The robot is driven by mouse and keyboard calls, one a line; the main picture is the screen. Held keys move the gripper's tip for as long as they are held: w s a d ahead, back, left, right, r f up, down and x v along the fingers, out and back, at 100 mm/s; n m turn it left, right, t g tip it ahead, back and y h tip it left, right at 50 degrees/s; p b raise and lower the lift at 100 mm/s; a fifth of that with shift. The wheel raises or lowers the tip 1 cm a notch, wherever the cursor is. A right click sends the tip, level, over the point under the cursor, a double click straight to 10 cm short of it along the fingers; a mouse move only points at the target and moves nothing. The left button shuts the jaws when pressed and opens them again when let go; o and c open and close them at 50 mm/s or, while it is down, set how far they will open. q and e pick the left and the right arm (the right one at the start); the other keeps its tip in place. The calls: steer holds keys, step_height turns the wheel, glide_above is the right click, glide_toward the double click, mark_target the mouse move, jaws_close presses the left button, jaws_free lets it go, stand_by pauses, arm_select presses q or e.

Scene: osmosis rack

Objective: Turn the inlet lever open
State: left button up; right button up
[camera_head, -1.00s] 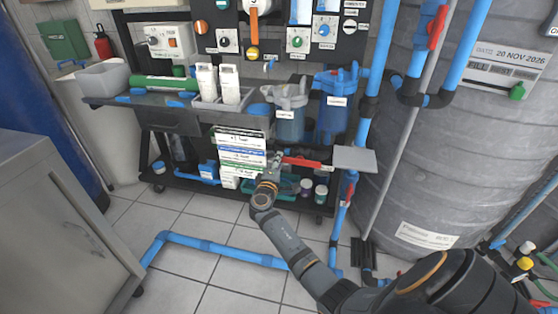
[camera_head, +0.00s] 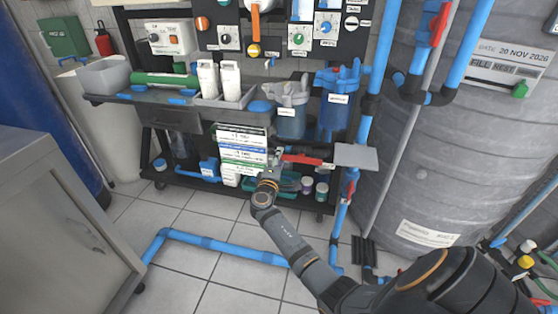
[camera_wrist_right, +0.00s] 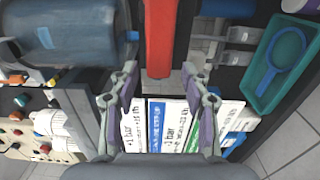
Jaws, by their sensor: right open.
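A red lever (camera_head: 302,159) lies roughly level in front of the lower part of the bench, beside the blue pipe. Its left end is close to my right gripper (camera_head: 273,168). In the right wrist view my right gripper (camera_wrist_right: 160,82) is open and empty. The red lever (camera_wrist_right: 159,38) comes down from the top edge in line with the gap between the fingers. Its near end is about level with the fingertips, and I cannot tell whether they touch. The valve body under the lever is not clear. My left gripper is not in view.
A white label board (camera_head: 242,150) stands just behind my right gripper. A grey plate (camera_head: 356,156) sits right of the lever. A large grey tank (camera_head: 440,150) fills the right side. A blue pipe (camera_head: 220,246) runs low across the floor.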

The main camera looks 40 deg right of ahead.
steer(key=v, duration=1.2)
